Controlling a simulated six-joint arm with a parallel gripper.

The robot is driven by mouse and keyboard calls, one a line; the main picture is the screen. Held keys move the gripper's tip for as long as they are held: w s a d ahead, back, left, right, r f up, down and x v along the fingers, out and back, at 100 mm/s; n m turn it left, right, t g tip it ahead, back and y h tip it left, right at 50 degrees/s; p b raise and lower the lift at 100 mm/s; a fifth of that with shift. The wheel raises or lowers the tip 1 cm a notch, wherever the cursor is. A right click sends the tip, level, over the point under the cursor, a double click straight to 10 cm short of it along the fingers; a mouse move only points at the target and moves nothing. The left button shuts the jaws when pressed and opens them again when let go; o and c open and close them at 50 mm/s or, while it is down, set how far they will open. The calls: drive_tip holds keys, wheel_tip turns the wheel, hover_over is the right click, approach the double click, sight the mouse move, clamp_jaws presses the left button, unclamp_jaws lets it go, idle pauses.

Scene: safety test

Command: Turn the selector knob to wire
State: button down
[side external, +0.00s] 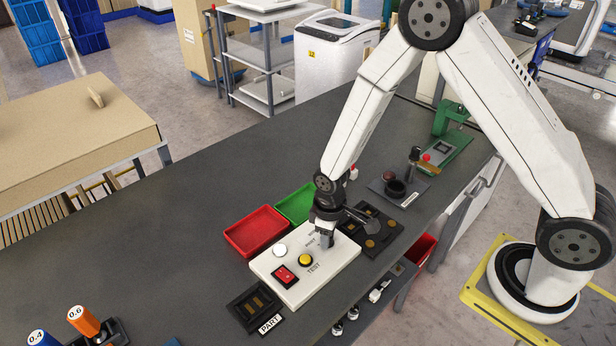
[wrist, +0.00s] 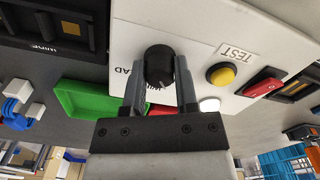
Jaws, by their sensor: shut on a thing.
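The white test box (side external: 299,286) lies on the dark bench and carries the controls. My gripper (side external: 326,240) points down at its upper right part. In the wrist view my gripper (wrist: 160,85) has its two fingers on either side of the black selector knob (wrist: 159,66), shut on it. A pale mark shows on the knob's lower edge. Lettering beside the knob is partly hidden by the fingers, so I cannot read which position it points to.
The box also has a yellow button (side external: 306,259), a red rocker switch (side external: 285,276) and a white round lamp (side external: 280,250). A red tray (side external: 256,231) and a green tray (side external: 297,205) sit behind it. Dark fixtures stand close on both sides.

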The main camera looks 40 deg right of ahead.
drive_tip(key=m, duration=0.3)
drive_tip(key=shift+m, duration=2.3)
drive_tip(key=shift+s, duration=0.1)
drive_tip(key=shift+c, duration=1.9)
unclamp_jaws()
drive_tip(key=shift+r, duration=0.1)
drive_tip(key=shift+r, duration=3.8)
